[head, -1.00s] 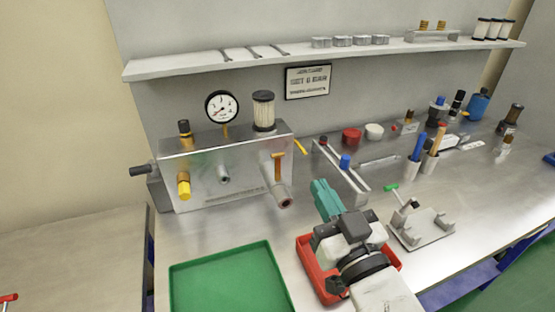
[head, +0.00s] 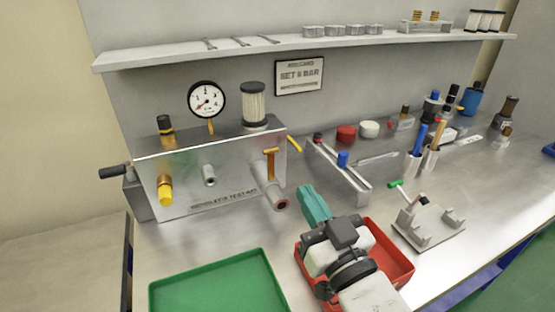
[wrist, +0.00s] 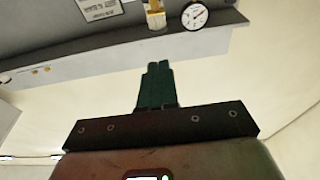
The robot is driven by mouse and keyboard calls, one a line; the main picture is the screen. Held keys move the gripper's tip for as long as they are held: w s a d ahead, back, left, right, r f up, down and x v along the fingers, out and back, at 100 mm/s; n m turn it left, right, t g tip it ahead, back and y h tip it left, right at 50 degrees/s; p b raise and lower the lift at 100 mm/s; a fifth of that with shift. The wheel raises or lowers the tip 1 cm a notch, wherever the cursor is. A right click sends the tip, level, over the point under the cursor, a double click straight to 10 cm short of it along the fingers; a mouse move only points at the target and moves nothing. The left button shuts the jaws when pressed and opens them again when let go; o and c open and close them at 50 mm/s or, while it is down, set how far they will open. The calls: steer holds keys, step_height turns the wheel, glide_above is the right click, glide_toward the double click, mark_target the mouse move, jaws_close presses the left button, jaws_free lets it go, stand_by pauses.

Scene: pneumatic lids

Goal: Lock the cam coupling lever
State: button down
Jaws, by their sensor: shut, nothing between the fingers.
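An orange lever (head: 270,163) stands upright on the grey pipe stub (head: 268,190) at the right of the metal test box's front. The stub's dark red open end points toward the front right. I take this lever to be the cam coupling lever. My gripper (head: 307,193) has teal fingers, is shut and empty, and is right of the stub's open end, apart from it. The fingers also show shut together in the wrist view (wrist: 154,68). The lever and stub cannot be made out in the wrist view.
The test box (head: 215,175) carries a gauge (head: 207,100), a clear filter (head: 254,105) and a yellow knob (head: 165,190). A green tray (head: 220,285) lies in front. A red tray (head: 395,262) is beneath my arm. A clamp fixture (head: 430,228) stands to the right.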

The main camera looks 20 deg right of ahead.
mark_target(271, 165)
steer(key=shift+w, duration=0.15)
steer(key=w, duration=0.3)
steer(key=w+p, duration=0.1)
steer(key=w, duration=0.3)
steer(key=w+p, duration=0.1)
steer(key=w, duration=0.3)
steer(key=shift+w+r, duration=0.2)
steer(key=shift+r, duration=0.1)
steer(key=shift+w+f, duration=0.45)
steer(key=shift+w, duration=0.3)
steer(key=shift+w+r, duration=0.1)
steer(key=shift+r+p, duration=0.15)
steer(key=shift+p, duration=0.25)
steer(key=shift+g, duration=0.3)
